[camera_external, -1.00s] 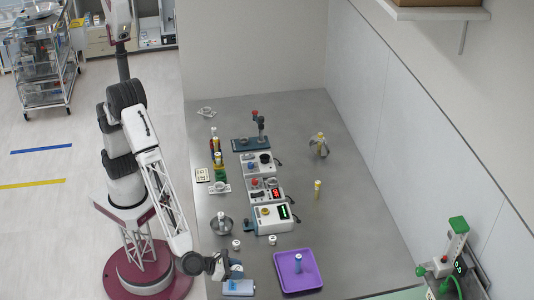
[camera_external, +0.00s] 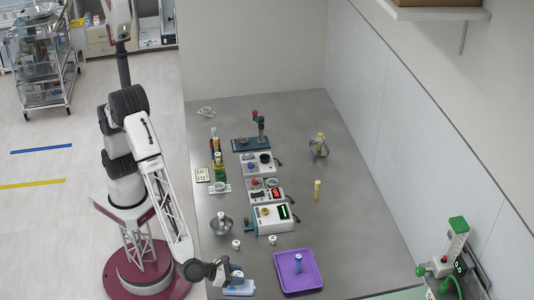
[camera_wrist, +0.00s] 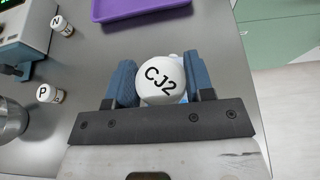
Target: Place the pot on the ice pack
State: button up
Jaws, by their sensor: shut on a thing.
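The pot sits between the two blue fingers. In the outside view my gripper (camera_external: 236,276) is at the table's near left edge, low over the light blue ice pack (camera_external: 239,289). The gripper partly covers the ice pack there, and the pot is hard to make out. In the wrist view only a small pale blue patch shows beyond the pot. I cannot tell whether the pot touches the ice pack.
A purple tray (camera_external: 316,283) holding a blue item (camera_external: 298,263) stands to the right. Two small white-capped pots (camera_external: 236,244) (camera_external: 273,240) and a metal bowl (camera_external: 221,226) stand behind the gripper. Several devices line the middle. The table's right side is mostly clear.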

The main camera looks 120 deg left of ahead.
jog(key=shift+f, duration=0.2)
jog(key=o, duration=0.9)
jog(key=shift+r, duration=0.2)
jog(key=v, duration=1.2)
jog(key=shift+a+r, duration=0.1)
